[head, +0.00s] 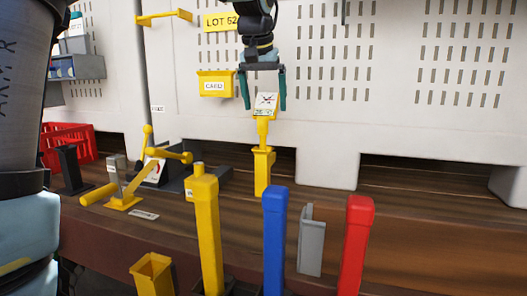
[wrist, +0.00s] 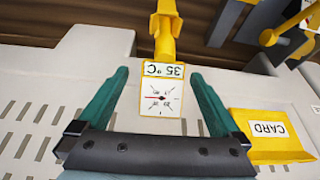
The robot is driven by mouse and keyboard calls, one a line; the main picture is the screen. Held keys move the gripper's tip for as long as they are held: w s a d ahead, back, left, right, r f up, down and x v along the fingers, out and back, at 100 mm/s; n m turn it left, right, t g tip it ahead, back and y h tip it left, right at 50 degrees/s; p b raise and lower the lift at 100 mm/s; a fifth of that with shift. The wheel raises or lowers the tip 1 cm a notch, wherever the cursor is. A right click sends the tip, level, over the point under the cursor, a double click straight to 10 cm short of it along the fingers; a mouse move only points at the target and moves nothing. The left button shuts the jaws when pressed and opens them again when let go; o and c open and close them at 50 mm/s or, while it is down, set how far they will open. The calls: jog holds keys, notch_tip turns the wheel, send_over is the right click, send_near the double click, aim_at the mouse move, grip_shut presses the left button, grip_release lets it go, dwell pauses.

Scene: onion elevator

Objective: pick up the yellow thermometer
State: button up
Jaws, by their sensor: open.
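The yellow thermometer (head: 264,112) stands upright with its stem in a yellow holder (head: 263,172) on the wooden bench. Its square white dial face points toward me and carries a label reading 35 °C. In the wrist view the dial (wrist: 162,97) appears upside down, between the two fingers. My gripper (head: 263,100) points down with its green fingers open, one on each side of the dial. In the wrist view the gripper (wrist: 158,95) shows a gap between each finger and the dial.
Yellow (head: 206,230), blue (head: 274,238) and red (head: 355,240) posts and a grey piece (head: 311,242) stand in front. A yellow lever device (head: 130,185) and red crate (head: 66,143) are left. A yellow CARD box (head: 215,84) hangs on the perforated panel. Bench right of the holder is mostly clear.

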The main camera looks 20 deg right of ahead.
aim_at(264, 112)
jog(key=p+x, duration=0.1)
jog(key=x, duration=0.4)
jog(key=shift+w+a, duration=0.2)
jog(key=shift+r, duration=0.1)
grip_shut()
dwell(0.5)
